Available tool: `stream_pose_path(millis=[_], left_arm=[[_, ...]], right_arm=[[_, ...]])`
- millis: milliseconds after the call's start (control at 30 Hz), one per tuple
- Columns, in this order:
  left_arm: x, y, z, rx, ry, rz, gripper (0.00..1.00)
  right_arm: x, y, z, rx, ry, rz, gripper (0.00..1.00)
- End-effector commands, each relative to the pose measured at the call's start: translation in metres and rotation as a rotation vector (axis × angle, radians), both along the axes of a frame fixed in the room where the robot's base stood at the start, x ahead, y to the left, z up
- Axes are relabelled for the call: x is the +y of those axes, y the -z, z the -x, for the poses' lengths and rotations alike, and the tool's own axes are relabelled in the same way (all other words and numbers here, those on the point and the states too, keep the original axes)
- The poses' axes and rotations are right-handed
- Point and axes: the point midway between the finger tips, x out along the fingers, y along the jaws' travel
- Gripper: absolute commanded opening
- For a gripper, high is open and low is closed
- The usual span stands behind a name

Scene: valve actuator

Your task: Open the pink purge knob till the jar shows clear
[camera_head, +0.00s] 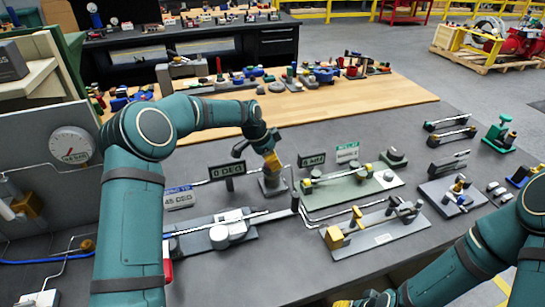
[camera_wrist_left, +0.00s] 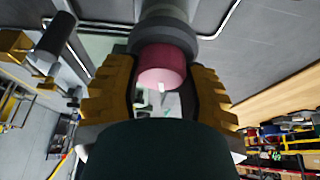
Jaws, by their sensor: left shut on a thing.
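The pink purge knob (camera_wrist_left: 162,65) shows in the left wrist view, on the end of a dark round fitting (camera_wrist_left: 163,37), with a small white mark on its face. My left gripper (camera_wrist_left: 163,90) has its yellow fingers on both sides of the knob and is shut on it. In the head view this gripper (camera_head: 272,162) reaches down over a small grey stand (camera_head: 272,184), and the knob is hidden there. I cannot pick out the jar for sure. My right gripper (camera_head: 362,300) is only partly seen at the bottom edge.
A sign reading 0 DEG (camera_head: 227,171) stands close left of the left gripper. A green plate with fittings (camera_head: 350,188) and a grey plate with yellow brackets (camera_head: 375,232) lie to the right. A round gauge (camera_head: 71,146) is at the left.

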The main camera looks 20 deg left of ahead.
Motion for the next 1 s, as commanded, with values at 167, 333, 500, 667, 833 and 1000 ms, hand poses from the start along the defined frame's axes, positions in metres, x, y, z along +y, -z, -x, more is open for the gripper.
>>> stream_pose_path(millis=[167,333,500,667,833,1000], left_arm=[[0.0,0.0016,0.0008,0.004,0.086,0.0,0.09],[-0.0003,0.0017,0.0011,0.004,0.134,-0.001,0.09],[-0.0002,0.0019,0.0013,0.004,0.155,-0.001,0.09],[-0.0003,0.0022,0.0014,0.005,0.157,-0.002,0.09],[-0.0003,0.0023,0.0015,0.005,0.157,-0.002,0.09],[-0.0003,0.002,0.0013,0.005,0.156,-0.002,0.77]], right_arm=[[-0.0002,-0.0041,-0.0013,-0.003,0.002,0.0,0.47],[-0.0004,-0.0057,-0.0018,-0.004,0.004,0.001,0.47],[-0.0004,-0.0062,-0.0021,-0.005,0.004,0.001,0.47],[-0.0005,-0.0061,-0.002,-0.005,0.004,0.001,0.47],[-0.0004,-0.006,-0.0021,-0.005,0.004,0.001,0.47],[-0.0004,-0.0061,-0.0019,-0.005,0.003,0.002,0.47]])
